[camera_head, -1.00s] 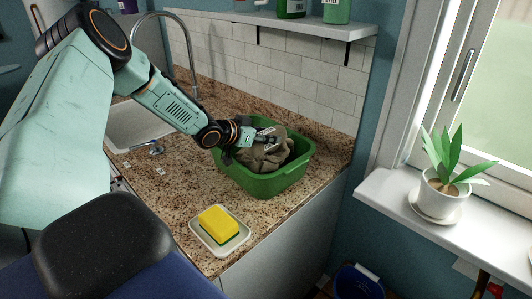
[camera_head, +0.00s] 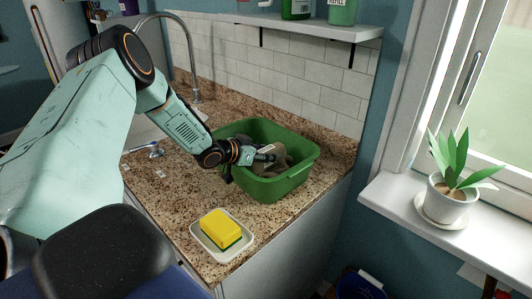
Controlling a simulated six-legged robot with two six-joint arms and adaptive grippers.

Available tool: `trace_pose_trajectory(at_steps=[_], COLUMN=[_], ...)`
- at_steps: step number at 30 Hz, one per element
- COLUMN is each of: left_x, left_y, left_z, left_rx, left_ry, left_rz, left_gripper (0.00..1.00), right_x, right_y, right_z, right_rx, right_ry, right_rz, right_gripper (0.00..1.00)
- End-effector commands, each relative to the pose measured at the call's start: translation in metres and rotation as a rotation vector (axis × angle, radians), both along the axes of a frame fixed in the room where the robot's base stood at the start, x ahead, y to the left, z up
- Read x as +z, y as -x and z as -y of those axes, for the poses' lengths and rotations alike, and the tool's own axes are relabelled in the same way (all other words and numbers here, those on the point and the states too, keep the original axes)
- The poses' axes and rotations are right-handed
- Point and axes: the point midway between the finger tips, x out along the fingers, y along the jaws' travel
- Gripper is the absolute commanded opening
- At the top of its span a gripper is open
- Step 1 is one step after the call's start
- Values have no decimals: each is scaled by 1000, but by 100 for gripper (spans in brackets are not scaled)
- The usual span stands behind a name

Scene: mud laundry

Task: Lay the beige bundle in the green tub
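The green tub (camera_head: 286,187) stands on the speckled counter near its right end. The beige bundle (camera_head: 284,163) is inside the tub, below the rim level. The tub walls hide its lower part, and it cannot be seen whether it touches the floor. My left gripper (camera_head: 266,154) reaches over the tub's left rim and appears shut on the bundle's left side. The far finger is mostly hidden. My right gripper is not in view.
A yellow sponge (camera_head: 221,228) sits on a white dish (camera_head: 241,246) at the counter's front. A faucet (camera_head: 192,60) and sink are behind my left arm. A potted plant (camera_head: 450,185) stands on the window sill at right. A shelf (camera_head: 300,26) with bottles hangs above.

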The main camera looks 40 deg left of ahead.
Motion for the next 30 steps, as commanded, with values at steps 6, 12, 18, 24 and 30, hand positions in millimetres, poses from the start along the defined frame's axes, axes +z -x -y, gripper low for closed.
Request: trace_pose_trajectory(at_steps=[6,12,18,24,30], left_x=[1,1,7,20,32], left_y=[0,0,3,26,48], left_z=[0,0,-1,-5,-8], left_rx=[0,0,3,5,5], left_ry=[0,0,3,6,6], left_rz=[0,0,0,3,2], left_gripper=[69,69,69,69,69], right_x=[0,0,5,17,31], right_y=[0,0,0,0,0], right_z=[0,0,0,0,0], right_rx=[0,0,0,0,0], right_ry=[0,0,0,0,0], right_rz=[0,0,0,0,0], right_gripper=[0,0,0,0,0])
